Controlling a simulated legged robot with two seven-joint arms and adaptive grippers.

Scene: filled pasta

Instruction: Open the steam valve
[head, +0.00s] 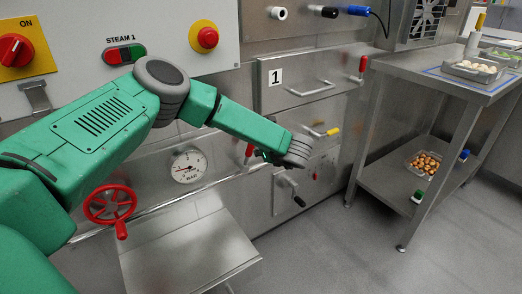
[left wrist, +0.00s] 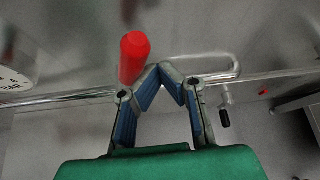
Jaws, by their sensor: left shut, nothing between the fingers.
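My left gripper (head: 266,156) reaches to the steel front, mostly hidden behind my green wrist. In the left wrist view its fingers (left wrist: 172,70) meet at the tips, shut and empty. A red-handled lever (head: 249,152) stands just left of the gripper in the head view. A red grip, likely this lever's, is large in the left wrist view (left wrist: 133,57), upright beside the left finger; I cannot tell whether they touch. A red handwheel (head: 110,204) with a red crank knob is at lower left. Which one is the steam valve carries no readable label. My right gripper is not in view.
A pressure gauge (head: 189,166) sits between handwheel and lever. A yellow-tipped handle (head: 325,132) and a black-knobbed crank (head: 292,190) are right of the gripper. A steel ledge (head: 190,245) juts out below. A steel table (head: 445,75) stands at right; the floor between is clear.

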